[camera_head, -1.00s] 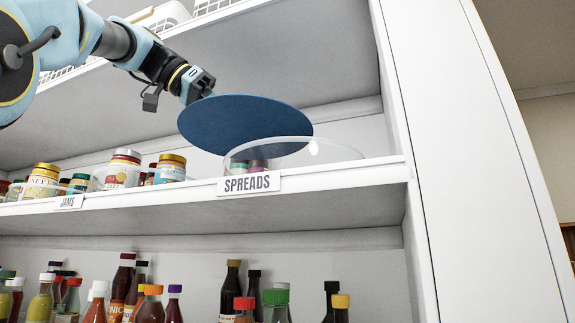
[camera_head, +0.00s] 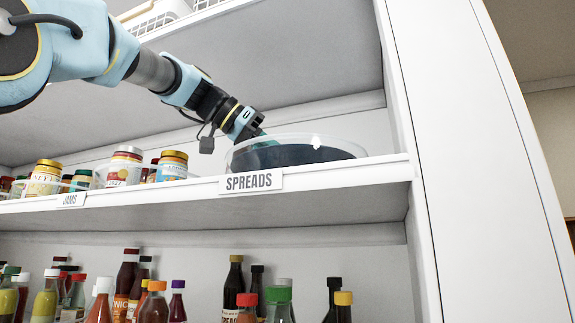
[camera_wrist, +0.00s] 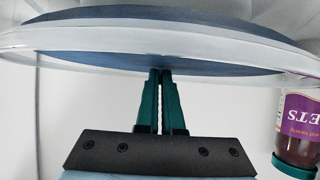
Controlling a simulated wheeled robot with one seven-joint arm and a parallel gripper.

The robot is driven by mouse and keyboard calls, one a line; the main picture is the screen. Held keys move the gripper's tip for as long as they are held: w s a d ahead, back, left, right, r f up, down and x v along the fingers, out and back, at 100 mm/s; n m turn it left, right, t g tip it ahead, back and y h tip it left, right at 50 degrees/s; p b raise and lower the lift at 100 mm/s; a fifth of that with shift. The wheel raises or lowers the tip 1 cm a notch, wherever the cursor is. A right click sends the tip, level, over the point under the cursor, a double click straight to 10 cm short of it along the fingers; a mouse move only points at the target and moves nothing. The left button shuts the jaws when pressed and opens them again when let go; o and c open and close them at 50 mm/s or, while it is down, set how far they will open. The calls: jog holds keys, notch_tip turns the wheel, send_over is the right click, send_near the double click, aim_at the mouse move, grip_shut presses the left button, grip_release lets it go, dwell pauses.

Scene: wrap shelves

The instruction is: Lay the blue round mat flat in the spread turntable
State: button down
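The blue round mat (camera_head: 305,155) shows dark blue through the clear wall of the spread turntable (camera_head: 345,143), above the SPREADS label (camera_head: 252,181). In the wrist view the mat (camera_wrist: 160,16) is a wide, thin disc with the turntable's clear rim (camera_wrist: 60,42) across it. My gripper (camera_head: 262,138) is at the turntable's left, back side. In the wrist view its green fingers (camera_wrist: 160,73) are close together at the mat's near edge, apparently shut on it. Whether the mat lies fully on the turntable's floor is hidden.
Jam jars (camera_head: 125,165) stand on the shelf to the left. The white upright panel (camera_head: 398,100) bounds the shelf closely on the right. Sauce bottles (camera_head: 233,285) fill the shelf below.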

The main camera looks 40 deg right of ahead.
jog(key=shift+d+f, duration=0.2)
jog(key=shift+f, duration=0.2)
jog(key=shift+f, duration=0.4)
jog(key=shift+f, duration=0.2)
jog(key=c, duration=1.1)
grip_release()
jog(key=shift+o, duration=0.2)
